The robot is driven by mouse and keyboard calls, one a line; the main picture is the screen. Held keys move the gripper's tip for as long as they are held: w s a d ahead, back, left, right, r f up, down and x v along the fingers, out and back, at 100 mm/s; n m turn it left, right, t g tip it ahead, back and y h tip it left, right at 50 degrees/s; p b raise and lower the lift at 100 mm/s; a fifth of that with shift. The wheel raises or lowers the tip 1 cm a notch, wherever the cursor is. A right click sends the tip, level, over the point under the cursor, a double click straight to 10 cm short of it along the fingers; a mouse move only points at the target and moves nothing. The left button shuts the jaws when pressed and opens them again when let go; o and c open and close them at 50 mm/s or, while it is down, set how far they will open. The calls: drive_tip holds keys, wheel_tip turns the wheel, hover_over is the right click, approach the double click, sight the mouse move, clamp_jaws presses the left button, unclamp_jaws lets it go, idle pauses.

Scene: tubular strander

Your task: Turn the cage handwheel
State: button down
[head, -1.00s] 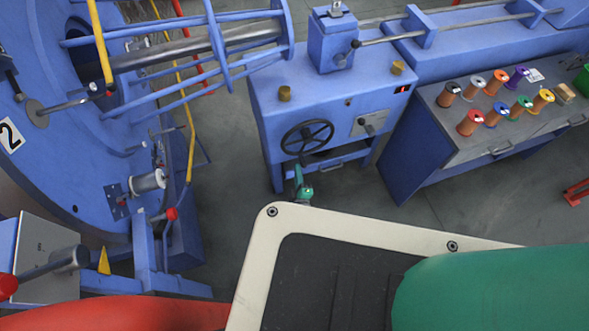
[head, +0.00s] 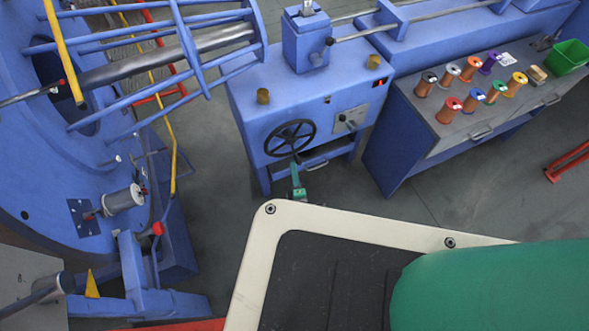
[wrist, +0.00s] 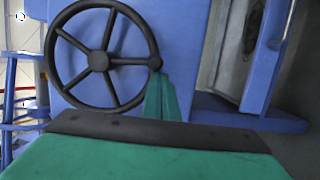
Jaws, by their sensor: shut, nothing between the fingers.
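The cage handwheel (head: 290,137) is a black spoked wheel on the front of a blue machine housing. In the head view my gripper (head: 296,166) is small, at the lower edge of the handwheel, and the knob cannot be made out there.
A blue drum with a rod cage (head: 190,50) stands on the left. A lever plate (head: 348,118) sits right of the handwheel. A workbench (head: 440,125) with several coloured spools and a green bin (head: 569,56) stands on the right. Grey floor (head: 420,215) is free before it.

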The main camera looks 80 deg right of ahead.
drive_tip(key=shift+f, duration=0.1)
drive_tip(key=s+a+f, duration=0.1)
drive_tip(key=a+f, duration=0.1)
drive_tip(key=a, duration=0.9)
drive_tip(key=shift+a+f, duration=0.2)
drive_tip(key=shift+f, duration=0.1)
idle(0.3)
